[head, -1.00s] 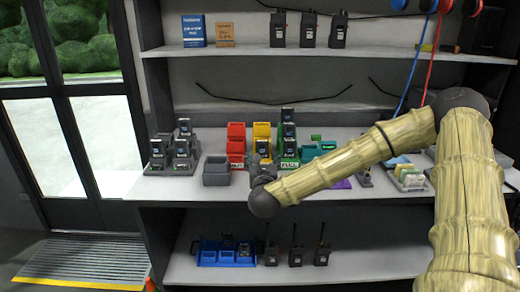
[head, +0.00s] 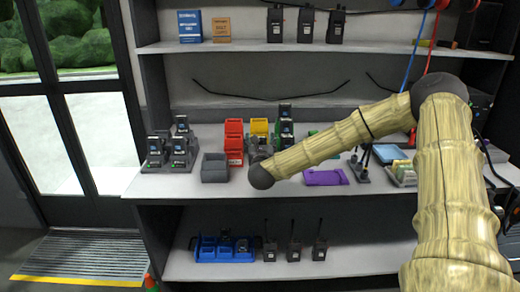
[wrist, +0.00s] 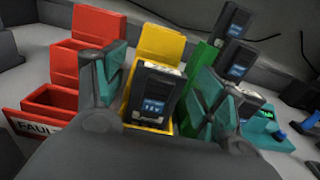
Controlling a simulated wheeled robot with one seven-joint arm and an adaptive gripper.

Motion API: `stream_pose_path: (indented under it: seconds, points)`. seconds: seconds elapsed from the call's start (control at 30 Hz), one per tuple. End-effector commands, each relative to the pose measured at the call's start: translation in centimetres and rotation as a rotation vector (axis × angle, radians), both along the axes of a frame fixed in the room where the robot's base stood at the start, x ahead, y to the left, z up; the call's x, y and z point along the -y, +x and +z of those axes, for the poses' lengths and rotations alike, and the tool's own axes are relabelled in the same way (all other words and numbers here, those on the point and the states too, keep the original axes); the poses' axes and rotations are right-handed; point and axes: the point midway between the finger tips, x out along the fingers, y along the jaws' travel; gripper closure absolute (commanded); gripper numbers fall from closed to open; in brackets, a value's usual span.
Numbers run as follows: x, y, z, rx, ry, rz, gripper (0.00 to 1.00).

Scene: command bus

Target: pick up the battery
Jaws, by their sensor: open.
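In the wrist view a black battery (wrist: 152,92) with a blue-and-white label stands in the yellow bin (wrist: 172,42). My gripper (wrist: 160,68) has its two teal fingers apart, one on each side of the yellow bin and battery in the picture, with nothing held. I cannot tell if they touch anything. In the head view my gripper (head: 261,152) is in front of the yellow bin (head: 259,126) on the middle shelf and hides the battery there. More black batteries (wrist: 233,57) stand in the green holder (wrist: 203,62) to the right.
A red bin (wrist: 88,62) marked "FAUL…" is close on the left. A grey bin (head: 215,168) and a grey charger with batteries (head: 181,150) stand farther left. A teal tool (wrist: 262,130) lies right of my gripper. A purple tray (head: 325,177) lies near the shelf's front.

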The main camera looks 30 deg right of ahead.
Motion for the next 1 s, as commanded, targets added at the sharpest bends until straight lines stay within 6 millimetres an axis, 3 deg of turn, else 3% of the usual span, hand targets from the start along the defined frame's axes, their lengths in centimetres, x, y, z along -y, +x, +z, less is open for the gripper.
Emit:
stream_pose_path:
  seconds: [0.33, 0.63, 1.0]
  points:
    - [0.29, 0.68, -0.04, 0.0, 0.001, 0.002, 0.29]
    - [0.26, 0.66, -0.03, -0.001, 0.001, 0.002, 0.82]
    - [0.28, 0.67, 0.74, 0.002, 0.001, 0.001, 0.82]
